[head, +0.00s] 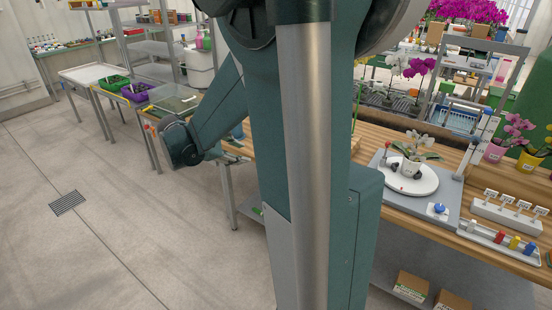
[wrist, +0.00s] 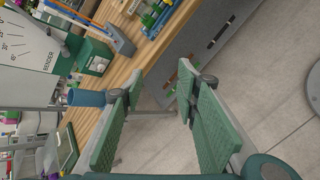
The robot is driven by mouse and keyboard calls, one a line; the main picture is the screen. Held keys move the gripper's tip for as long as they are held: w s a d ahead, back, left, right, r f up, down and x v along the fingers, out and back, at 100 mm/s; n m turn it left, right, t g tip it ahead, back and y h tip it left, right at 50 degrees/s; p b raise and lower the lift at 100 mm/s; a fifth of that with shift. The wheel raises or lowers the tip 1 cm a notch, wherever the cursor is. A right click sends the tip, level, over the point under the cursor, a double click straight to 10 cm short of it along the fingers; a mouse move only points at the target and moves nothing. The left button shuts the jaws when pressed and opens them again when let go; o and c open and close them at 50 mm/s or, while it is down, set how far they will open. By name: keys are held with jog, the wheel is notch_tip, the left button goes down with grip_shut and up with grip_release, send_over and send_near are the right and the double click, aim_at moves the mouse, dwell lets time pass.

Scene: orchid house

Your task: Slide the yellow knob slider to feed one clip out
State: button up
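In the head view, the yellow knob (head: 515,243) sits in a row with other coloured knobs on a pale rail (head: 476,230) at the right front of the wooden bench. A block with several small white labels (head: 506,215) stands just behind the rail. The clips are too small to make out. My gripper (wrist: 161,80) is open and empty in the wrist view, its two green-padded fingers apart. The yellow knob is not visible in that view, and the gripper is well away from it. My own arm and column hide the middle of the head view.
A white turntable (head: 403,180) with a potted white orchid (head: 411,164) stands left of the rail, with a blue knob (head: 439,208) near it. A pink orchid pot (head: 495,151) is behind. In the wrist view, a machine marked BENDER (wrist: 35,62) and a blue cylinder (wrist: 86,98) stand near the fingers.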

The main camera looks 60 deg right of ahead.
jog(key=s+d+f+n+g+h+b, duration=0.1)
jog(key=d+f+g, duration=0.25)
jog(key=d, duration=0.55)
jog(key=s+d+f+n+g+h+b, duration=0.1)
jog(key=d+f+g+b, duration=0.1)
jog(key=d+f, duration=0.45)
jog(key=s+d+f+g+b, duration=0.2)
jog(key=s+d+f+g, duration=0.4)
jog(key=d+f, duration=0.3)
jog(key=shift+s+d+f+g+h, duration=0.2)
jog(key=shift+d+f+g+h, duration=0.15)
jog(key=shift+d, duration=0.6)
jog(key=shift+s, duration=0.1)
jog(key=shift+b+x, duration=0.85)
jog(key=shift+x, duration=2.95)
